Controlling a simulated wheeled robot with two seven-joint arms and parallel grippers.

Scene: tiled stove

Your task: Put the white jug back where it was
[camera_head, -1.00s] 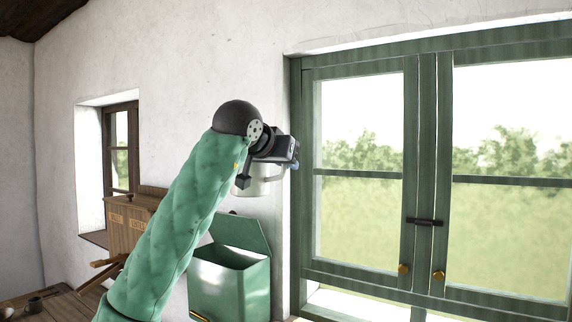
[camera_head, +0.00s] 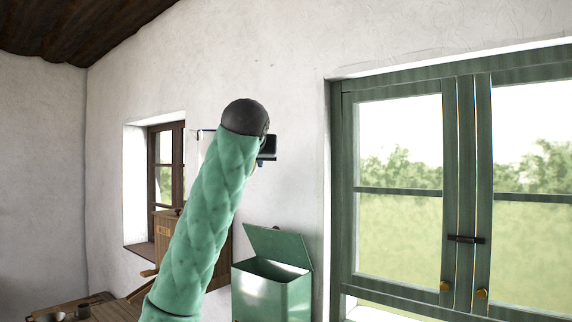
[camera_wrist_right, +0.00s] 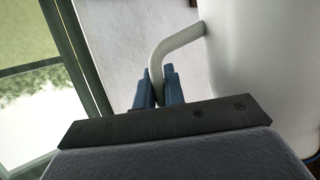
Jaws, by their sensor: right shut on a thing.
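The white jug (camera_wrist_right: 255,60) fills the right side of the right wrist view, and its curved handle (camera_wrist_right: 178,42) runs between my blue fingers. My right gripper (camera_wrist_right: 158,85) is shut on this handle. In the head view, my raised green-sleeved right arm hides most of the gripper and the jug. A pale, dark-rimmed part of what looks like the jug (camera_head: 203,142) shows left of the arm, in front of the white wall. It is held up in the air. My left gripper is not in view.
A green metal box (camera_head: 270,292) with its lid raised is below and right of the arm. A green-framed window (camera_head: 338,200) is on the right. A wooden cabinet (camera_head: 165,225) and a table with small pots (camera_head: 83,311) are at lower left. The wall above is bare.

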